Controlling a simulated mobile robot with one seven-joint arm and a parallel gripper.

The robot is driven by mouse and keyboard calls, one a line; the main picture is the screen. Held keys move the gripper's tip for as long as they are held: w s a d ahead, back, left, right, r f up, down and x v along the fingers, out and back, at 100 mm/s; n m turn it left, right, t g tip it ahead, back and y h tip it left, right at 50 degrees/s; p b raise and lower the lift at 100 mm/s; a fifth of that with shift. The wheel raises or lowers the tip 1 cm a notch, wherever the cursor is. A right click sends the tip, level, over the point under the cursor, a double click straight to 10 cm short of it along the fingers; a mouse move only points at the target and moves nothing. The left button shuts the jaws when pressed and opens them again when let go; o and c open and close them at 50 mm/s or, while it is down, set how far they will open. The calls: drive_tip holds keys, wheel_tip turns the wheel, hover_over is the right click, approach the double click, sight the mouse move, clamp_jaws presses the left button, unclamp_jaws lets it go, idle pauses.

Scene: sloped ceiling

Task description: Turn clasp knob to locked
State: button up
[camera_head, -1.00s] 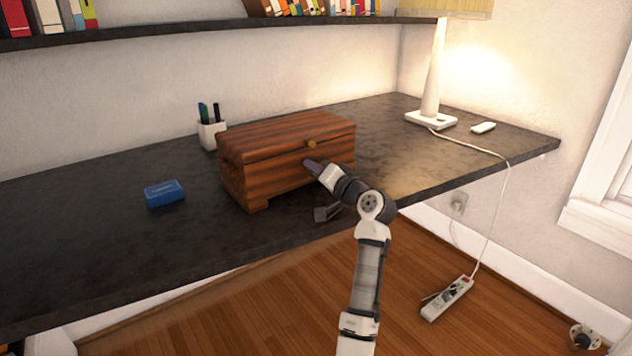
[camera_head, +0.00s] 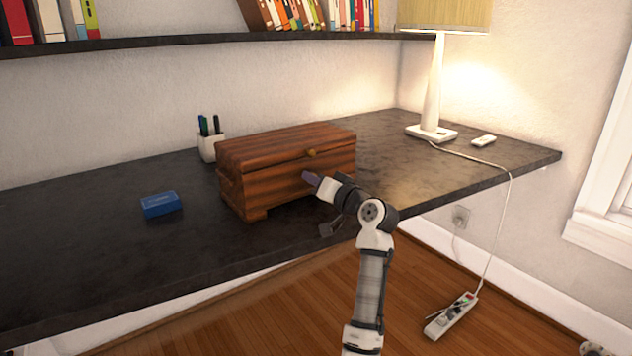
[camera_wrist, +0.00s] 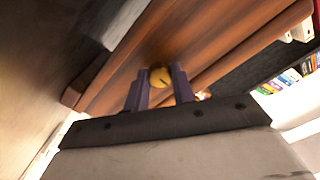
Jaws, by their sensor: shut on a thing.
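A dark reddish wooden chest (camera_head: 250,185) stands shut on the dark desk. A small brass knob (camera_head: 311,152) shows on the front edge of its lid. My gripper (camera_head: 308,177) reaches the chest's front face just below that edge. In the wrist view, a round brass clasp knob (camera_wrist: 160,77) with a dark mark sits between the two purple fingers of my gripper (camera_wrist: 160,80), which are shut on it. The head view hides this knob behind my fingers. A second bit of brass (camera_wrist: 203,95) shows beyond the right finger.
A blue box (camera_head: 161,204) lies on the desk (camera_head: 80,225) left of the chest. A white pen cup (camera_head: 208,148) stands behind it. A lamp (camera_head: 432,100) and a small white object (camera_head: 483,140) are at the right. A shelf (camera_head: 200,43) runs above.

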drive_tip(key=o, duration=1)
drive_tip(key=v, duration=1.4)
drive_tip(key=shift+b, duration=0.3)
